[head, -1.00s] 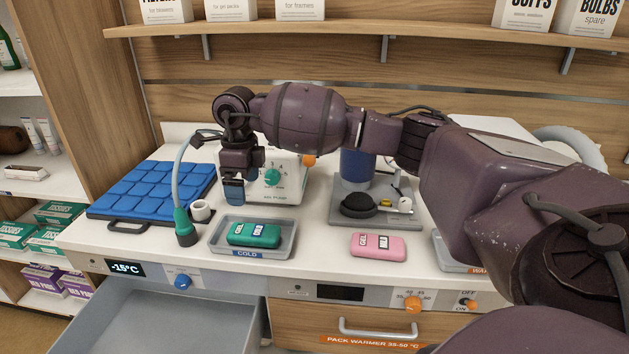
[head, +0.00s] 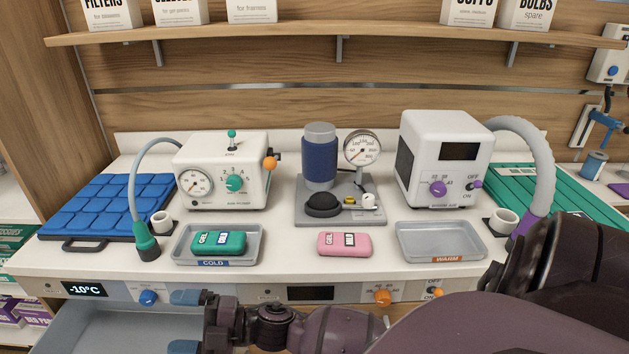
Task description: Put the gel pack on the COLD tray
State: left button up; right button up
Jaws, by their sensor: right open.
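A green gel pack (head: 232,243) lies in the grey tray labelled COLD (head: 186,250) on the counter. A pink gel pack (head: 344,243) lies on the bare counter to the right of that tray. My right gripper (head: 185,322) is open with nothing between its blue-tipped fingers. It is in front of the counter, over the open drawer at lower left, apart from both packs. My left gripper is not in view.
An empty grey tray labelled WARM (head: 440,254) sits at right. An air pump box (head: 223,185), a gauge stand (head: 330,215) and a white heater box (head: 440,150) stand behind. An open drawer (head: 110,325) juts out below a display reading -10°C.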

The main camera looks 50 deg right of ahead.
jog(key=s+d+f+m+g+h, duration=0.1)
jog(key=s+d+f+m+h, duration=0.6)
jog(key=s+f+m, duration=0.2)
jog(key=s+d+f+m+g+h, duration=0.1)
jog(key=s+d+f+m+h, duration=0.5)
jog(key=m, duration=0.6)
jog(key=s+f+h, duration=0.2)
jog(key=s+f, duration=0.1)
jog(key=shift+s+d+f, duration=0.15)
jog(key=shift+s+d, duration=0.25)
jog(key=shift+c, duration=0.2)
